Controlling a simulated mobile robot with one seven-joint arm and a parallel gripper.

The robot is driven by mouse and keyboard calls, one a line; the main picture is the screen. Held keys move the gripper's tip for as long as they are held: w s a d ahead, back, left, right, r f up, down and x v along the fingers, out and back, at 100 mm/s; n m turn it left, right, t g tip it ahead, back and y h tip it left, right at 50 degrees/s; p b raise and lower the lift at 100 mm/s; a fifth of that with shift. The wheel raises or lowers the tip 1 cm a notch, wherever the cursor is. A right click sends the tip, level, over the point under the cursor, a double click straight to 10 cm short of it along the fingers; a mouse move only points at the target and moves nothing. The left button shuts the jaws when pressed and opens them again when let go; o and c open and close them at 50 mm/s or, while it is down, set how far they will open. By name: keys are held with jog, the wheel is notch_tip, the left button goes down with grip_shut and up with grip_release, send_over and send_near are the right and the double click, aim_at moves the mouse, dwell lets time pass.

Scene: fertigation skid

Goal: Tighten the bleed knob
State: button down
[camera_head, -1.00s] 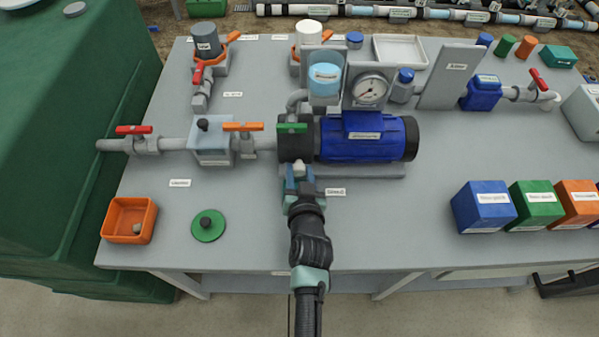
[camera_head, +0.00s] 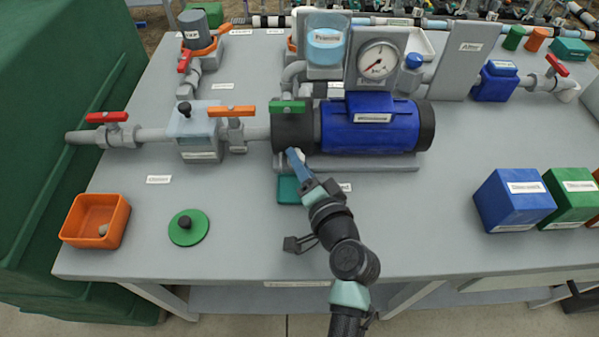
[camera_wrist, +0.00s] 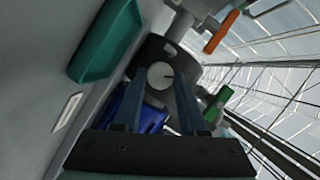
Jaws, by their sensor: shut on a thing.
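The bleed knob (camera_wrist: 160,75) is a pale round knob with a dark mark on its face, on the front of the dark pump housing (camera_head: 292,132). In the wrist view my gripper (camera_wrist: 160,84) has its two blue fingers on either side of the knob, shut on it. In the head view my gripper (camera_head: 296,156) reaches the low front of the pump housing from the lower right, and its fingers mostly hide the knob there. The blue motor (camera_head: 370,125) sits right of the housing.
A green-handled valve (camera_head: 287,107) tops the housing. An orange-handled valve (camera_head: 232,111) and clear-lidded box (camera_head: 198,135) stand left. An orange tray (camera_head: 97,221) and green disc (camera_head: 188,228) lie front left. The bench's front middle is clear.

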jog(key=m+b, duration=0.1)
jog(key=m+t+y+b, duration=0.1)
jog(key=m+b, duration=0.1)
jog(key=shift+f+b, duration=0.3)
jog(key=shift+f, duration=0.05)
jog(key=shift+m+t+y+b, duration=0.35)
jog(key=shift+m+b, duration=0.3)
jog(key=shift+m, duration=0.35)
jog(key=shift+r, duration=0.1)
jog(key=shift+c, duration=2.3)
grip_release()
jog(key=shift+s+d, duration=0.1)
jog(key=v, duration=1.3)
